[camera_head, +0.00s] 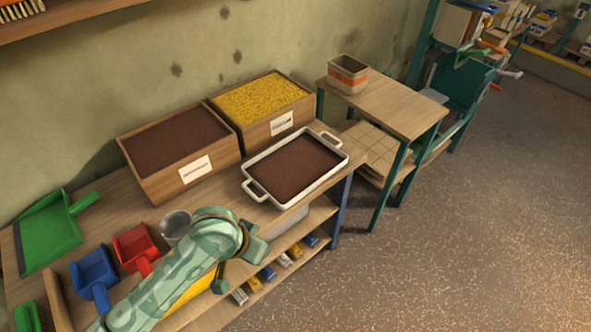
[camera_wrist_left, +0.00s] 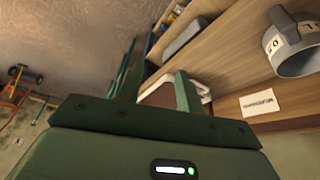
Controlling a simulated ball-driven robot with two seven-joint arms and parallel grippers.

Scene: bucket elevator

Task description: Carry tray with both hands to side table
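The white tray (camera_head: 317,184) holds a flat layer of dark brown material and sits on the workbench. It has one handle (camera_head: 254,190) at its near-left end and another (camera_head: 331,138) at its far-right end. My left gripper (camera_head: 239,265) is near the bench's front edge, apart from the tray and short of its near handle. In the left wrist view the left gripper (camera_wrist_left: 154,82) has its fingers spread with nothing held. Part of the tray (camera_wrist_left: 201,84) shows behind one finger. The side table (camera_head: 395,102) stands beyond the bench's far end. My right gripper is out of view.
A box (camera_head: 347,74) stands at the side table's back corner; the rest of its top is clear. Wooden bins of brown (camera_head: 180,160) and yellow (camera_head: 262,105) material stand behind the tray. A grey mug (camera_head: 175,225) and coloured scoops (camera_head: 135,250) are at left.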

